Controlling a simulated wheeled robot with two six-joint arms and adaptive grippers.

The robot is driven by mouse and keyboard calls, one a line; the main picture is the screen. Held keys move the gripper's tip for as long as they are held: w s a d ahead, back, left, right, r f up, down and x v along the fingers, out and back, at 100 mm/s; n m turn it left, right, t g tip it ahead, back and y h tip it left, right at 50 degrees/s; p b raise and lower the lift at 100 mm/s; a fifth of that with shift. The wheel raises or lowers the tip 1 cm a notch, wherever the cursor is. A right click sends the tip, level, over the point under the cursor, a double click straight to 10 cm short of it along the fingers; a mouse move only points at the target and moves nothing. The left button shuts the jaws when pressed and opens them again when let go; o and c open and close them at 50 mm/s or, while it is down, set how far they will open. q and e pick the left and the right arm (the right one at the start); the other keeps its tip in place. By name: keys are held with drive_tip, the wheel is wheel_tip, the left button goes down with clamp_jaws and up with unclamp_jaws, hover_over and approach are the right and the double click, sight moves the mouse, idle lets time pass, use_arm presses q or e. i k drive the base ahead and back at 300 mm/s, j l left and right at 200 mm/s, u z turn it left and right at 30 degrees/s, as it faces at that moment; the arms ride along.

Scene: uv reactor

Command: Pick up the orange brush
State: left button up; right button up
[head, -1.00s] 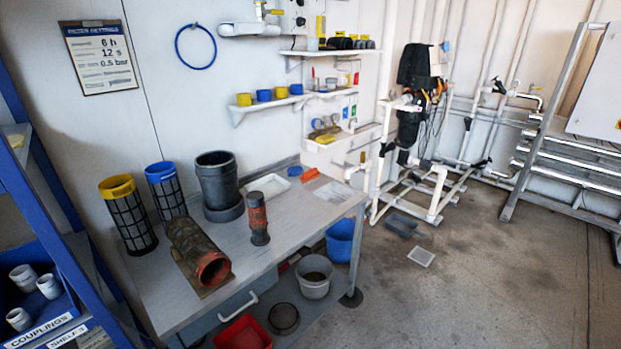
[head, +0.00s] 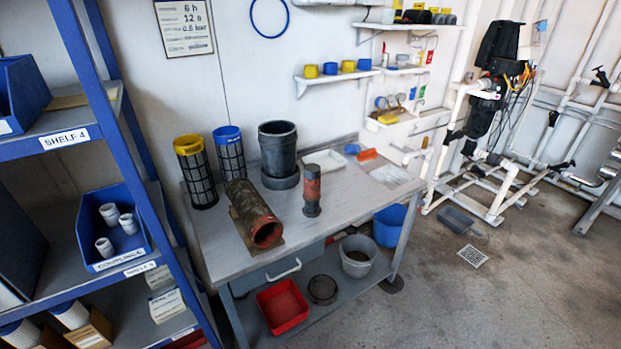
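A small orange item (head: 367,155), which looks like the orange brush, lies on the workbench (head: 345,205) near its back right, close to the wall. It is small in the head view, so bristles and handle cannot be told apart. A small blue item (head: 352,148) lies just left of it, and a white tray (head: 328,165) is to the front left. Neither of my grippers is in view.
A blue shelf (head: 115,130) stands left.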

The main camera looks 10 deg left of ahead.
sight(367, 157)
drive_tip(key=i+l, duration=0.4)
drive_tip(key=i+l+u, duration=0.15)
drive_tip(key=i+l, duration=0.65)
drive_tip(key=l, duration=0.25)
drive_tip(key=i+l+u, duration=0.15)
drive_tip(key=i+l, duration=0.25)
drive_tip(key=l, duration=0.1)
